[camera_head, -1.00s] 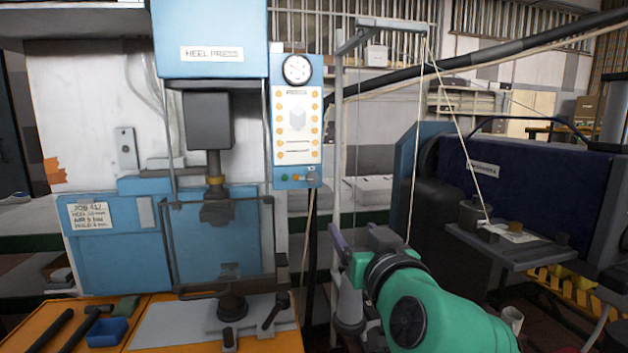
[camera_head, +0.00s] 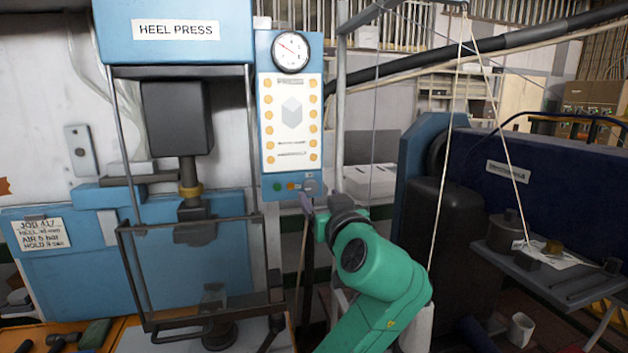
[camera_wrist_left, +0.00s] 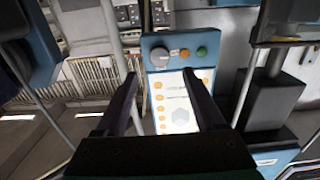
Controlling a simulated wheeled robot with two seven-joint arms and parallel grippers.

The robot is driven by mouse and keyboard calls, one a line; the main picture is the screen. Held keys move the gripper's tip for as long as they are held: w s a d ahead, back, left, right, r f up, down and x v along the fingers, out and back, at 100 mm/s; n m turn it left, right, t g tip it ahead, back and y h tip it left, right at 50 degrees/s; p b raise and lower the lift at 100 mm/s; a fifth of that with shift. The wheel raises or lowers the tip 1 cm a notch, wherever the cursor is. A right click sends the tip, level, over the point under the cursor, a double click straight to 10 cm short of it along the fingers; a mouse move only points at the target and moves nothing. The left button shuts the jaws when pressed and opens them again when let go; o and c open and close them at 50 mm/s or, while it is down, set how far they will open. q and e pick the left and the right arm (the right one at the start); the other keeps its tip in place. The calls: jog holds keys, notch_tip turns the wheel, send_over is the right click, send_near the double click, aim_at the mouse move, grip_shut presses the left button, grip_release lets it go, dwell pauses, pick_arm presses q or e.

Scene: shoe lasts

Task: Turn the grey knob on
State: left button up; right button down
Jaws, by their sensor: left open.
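The grey knob (camera_head: 310,187) is at the bottom right corner of the heel press's blue control panel (camera_head: 263,120), beside an orange button (camera_head: 293,186) and a green button (camera_head: 277,187). In the left wrist view the panel is upside down, and the grey knob (camera_wrist_left: 160,56) shows clear between the finger lines, beyond the tips. My left gripper (camera_head: 309,205) is just below the knob in the head view, its fingers partly hidden by its own wrist. In the left wrist view the left gripper (camera_wrist_left: 160,77) is open and empty, apart from the knob. My right gripper is not in view.
A round gauge (camera_head: 290,50) tops the panel. The press's wire guard (camera_head: 190,220) stands left of the gripper. A cord (camera_head: 444,180) hangs to the right, near a dark machine (camera_head: 560,180) with a small shelf (camera_head: 540,280).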

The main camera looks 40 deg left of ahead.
aim_at(312, 188)
pick_arm(q)
jog(key=p+x, duration=0.1)
jog(key=x, duration=0.5)
jog(key=shift+a+f, duration=0.1)
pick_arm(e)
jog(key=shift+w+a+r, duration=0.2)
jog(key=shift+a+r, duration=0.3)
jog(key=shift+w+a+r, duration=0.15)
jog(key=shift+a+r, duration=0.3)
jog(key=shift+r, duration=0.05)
pick_arm(q)
grip_shut()
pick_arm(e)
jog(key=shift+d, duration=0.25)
